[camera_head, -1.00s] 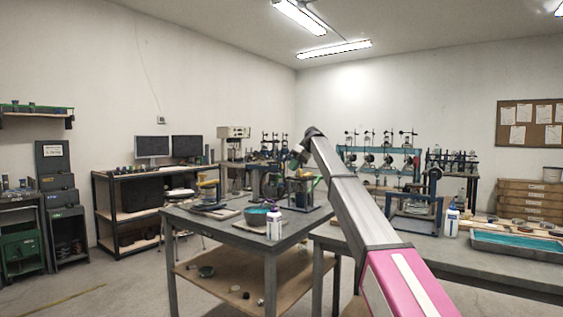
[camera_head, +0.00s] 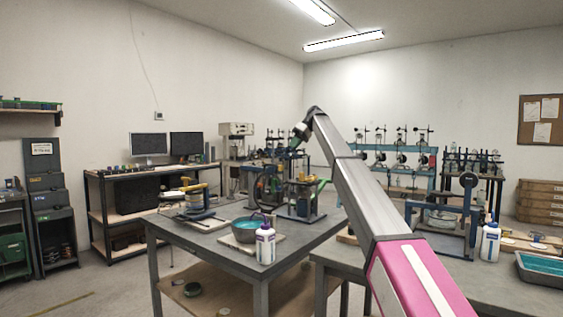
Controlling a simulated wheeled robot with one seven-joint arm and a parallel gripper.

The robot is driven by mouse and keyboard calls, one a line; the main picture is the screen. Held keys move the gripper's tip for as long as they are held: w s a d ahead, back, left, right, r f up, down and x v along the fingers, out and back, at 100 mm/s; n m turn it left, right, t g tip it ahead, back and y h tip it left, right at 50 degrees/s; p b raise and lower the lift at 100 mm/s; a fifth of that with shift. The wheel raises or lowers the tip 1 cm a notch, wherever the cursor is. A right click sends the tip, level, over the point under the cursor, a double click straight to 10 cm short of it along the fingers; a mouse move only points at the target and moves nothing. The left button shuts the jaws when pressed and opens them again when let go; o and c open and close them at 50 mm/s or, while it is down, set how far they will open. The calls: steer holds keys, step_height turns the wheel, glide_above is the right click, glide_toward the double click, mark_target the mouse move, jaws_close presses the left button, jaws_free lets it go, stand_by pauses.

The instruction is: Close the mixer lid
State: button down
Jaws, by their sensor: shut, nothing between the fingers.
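No mixer or lid can be picked out with certainty. A small machine with a yellow top and blue parts (camera_head: 192,198) stands on a board at the left of the near grey table (camera_head: 215,253). A frame-like device (camera_head: 302,198) stands at that table's far right. Whether either is the mixer, I cannot tell. My arm reaches up from the lower right. My gripper (camera_head: 296,142), small at its far end, is shut and empty. In the picture it appears above the frame-like device; its distance from it is unclear.
A teal-filled bowl (camera_head: 246,230) and a white bottle (camera_head: 265,245) stand near the table's front edge. A second table at right carries a blue-grey frame (camera_head: 443,217), another bottle (camera_head: 489,242) and a tray (camera_head: 545,267). Open floor shows at the lower left.

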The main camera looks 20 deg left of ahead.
steer(key=s+a+f, duration=0.6)
steer(key=f, duration=0.2)
steer(key=shift+a, duration=0.4)
